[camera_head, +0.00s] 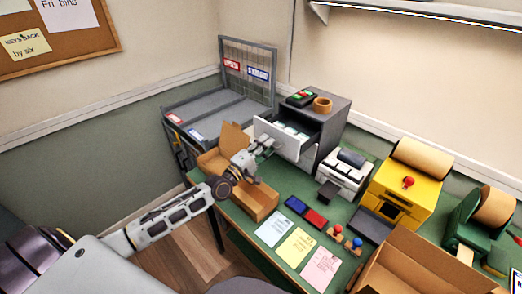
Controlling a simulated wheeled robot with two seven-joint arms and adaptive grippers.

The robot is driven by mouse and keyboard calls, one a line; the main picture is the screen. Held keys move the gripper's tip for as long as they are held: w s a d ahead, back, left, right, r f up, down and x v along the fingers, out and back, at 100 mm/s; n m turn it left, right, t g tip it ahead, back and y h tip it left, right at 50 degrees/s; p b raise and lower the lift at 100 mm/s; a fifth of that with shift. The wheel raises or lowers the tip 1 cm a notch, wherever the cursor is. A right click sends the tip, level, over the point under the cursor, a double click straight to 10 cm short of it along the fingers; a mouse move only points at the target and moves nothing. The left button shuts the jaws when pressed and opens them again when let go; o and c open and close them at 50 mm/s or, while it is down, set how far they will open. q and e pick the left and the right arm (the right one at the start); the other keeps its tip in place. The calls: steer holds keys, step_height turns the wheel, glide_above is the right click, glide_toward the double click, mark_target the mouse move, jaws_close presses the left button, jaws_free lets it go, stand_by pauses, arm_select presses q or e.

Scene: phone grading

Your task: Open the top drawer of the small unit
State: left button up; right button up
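The small unit (327,134) is a dark grey box standing on the green table against the wall. Its top drawer (281,138), with a pale front, is pulled out to the left, and small light items show inside. My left gripper (264,145) is at the left part of the drawer front, close to it. Whether its fingers are shut on a handle is too small to tell. My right gripper is out of view.
An open cardboard box (256,202) stands below my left gripper. A label printer (346,172) and a yellow machine (405,192) are to the right. Coloured cards (297,246) lie in front. A grey wire-backed rack (214,108) stands behind at left.

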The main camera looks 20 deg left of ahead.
arm_select(q)
steer(key=shift+s+a, duration=0.1)
steer(key=shift+s, duration=0.05)
steer(key=v, duration=1.1)
steer(key=shift+s, duration=0.3)
stand_by(0.5)
steer(key=shift+a+f, duration=0.1)
steer(key=shift+f, duration=0.05)
stand_by(0.6)
